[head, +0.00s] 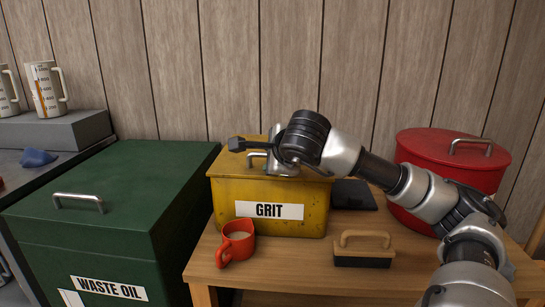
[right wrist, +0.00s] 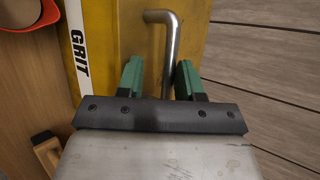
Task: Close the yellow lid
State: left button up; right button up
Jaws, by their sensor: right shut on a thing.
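The yellow lid (head: 228,160) lies about level on top of the yellow GRIT bin (head: 228,200). I see no clear gap along its front edge, but my arm hides much of its right side. The lid's metal handle (head: 256,155) also shows in the right wrist view (right wrist: 168,50), between two green fingertips. My right gripper (right wrist: 160,78) is shut on this handle. In the head view my right arm reaches in from the right and over the lid. My left gripper is not in view.
A red mug (head: 237,243) stands at the bin's front left corner and a wooden-handled brush (head: 364,250) lies to the right on the wooden table (head: 300,270). A red drum (head: 440,150) stands behind my arm. A green WASTE OIL bin (head: 120,200) is at left.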

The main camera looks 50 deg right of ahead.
jog(key=shift+s+a+f, duration=0.3)
jog(key=shift+a+f, duration=0.05)
jog(key=shift+f, duration=0.05)
pick_arm(q)
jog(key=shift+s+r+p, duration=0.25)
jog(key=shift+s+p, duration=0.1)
jog(key=shift+p, duration=0.05)
pick_arm(e)
jog(key=r+v, duration=0.1)
jog(key=v, duration=0.9)
jog(key=shift+d, duration=0.25)
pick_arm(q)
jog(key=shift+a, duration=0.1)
pick_arm(e)
jog(key=shift+r, duration=0.1)
